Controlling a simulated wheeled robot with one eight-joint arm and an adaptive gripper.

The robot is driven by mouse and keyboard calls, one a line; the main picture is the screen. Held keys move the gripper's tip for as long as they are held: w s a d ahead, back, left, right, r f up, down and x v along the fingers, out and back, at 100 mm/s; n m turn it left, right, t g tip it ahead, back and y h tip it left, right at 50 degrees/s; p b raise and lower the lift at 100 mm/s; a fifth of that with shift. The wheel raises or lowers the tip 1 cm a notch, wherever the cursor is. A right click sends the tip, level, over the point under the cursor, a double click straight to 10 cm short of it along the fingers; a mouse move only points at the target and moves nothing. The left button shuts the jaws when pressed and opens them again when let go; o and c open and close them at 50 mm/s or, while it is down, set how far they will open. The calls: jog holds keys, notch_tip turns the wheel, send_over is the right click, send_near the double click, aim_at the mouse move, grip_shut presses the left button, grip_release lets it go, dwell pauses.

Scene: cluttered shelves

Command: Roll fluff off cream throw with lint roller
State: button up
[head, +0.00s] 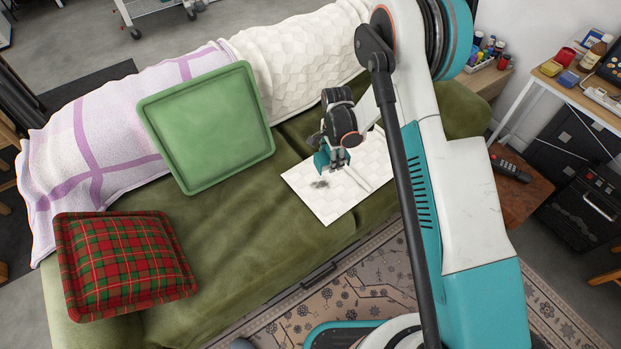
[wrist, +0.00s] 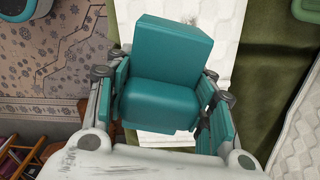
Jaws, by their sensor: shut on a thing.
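The cream throw (head: 331,205) lies folded flat on the green sofa seat and shows quilted in the wrist view (wrist: 222,18). A dark grey patch of fluff (head: 320,184) sits on its left part. My gripper (head: 338,163) is low over the throw, just above and right of the fluff. In the wrist view my gripper (wrist: 165,95) has its teal fingers closed in. I cannot tell whether the roller touches the throw.
The olive sofa (head: 245,225) holds a green cushion (head: 208,125) and a red plaid cushion (head: 122,262). A lilac-white blanket (head: 95,145) and a white quilted cover (head: 295,50) drape its back. A wooden side table (head: 520,192) with a remote stands to the right.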

jog(key=shift+w+a+f+m+b, duration=0.2)
jog(key=shift+a+f+m+b, duration=0.65)
jog(key=shift+f, duration=2.2)
jog(key=shift+w+a+f+m+b, duration=0.2)
jog(key=shift+a+f+m, duration=1.2)
jog(key=shift+f, duration=1.6)
jog(key=shift+w+a+f+m+b, duration=0.2)
jog(key=shift+a+f+m+b, duration=0.65)
jog(key=shift+f, duration=2.2)
jog(key=shift+a+p, duration=0.25)
jog(key=shift+p, duration=0.05)
jog(key=shift+r, duration=0.1)
notch_tip(320, 180, up, 7)
jog(key=p, duration=0.2)
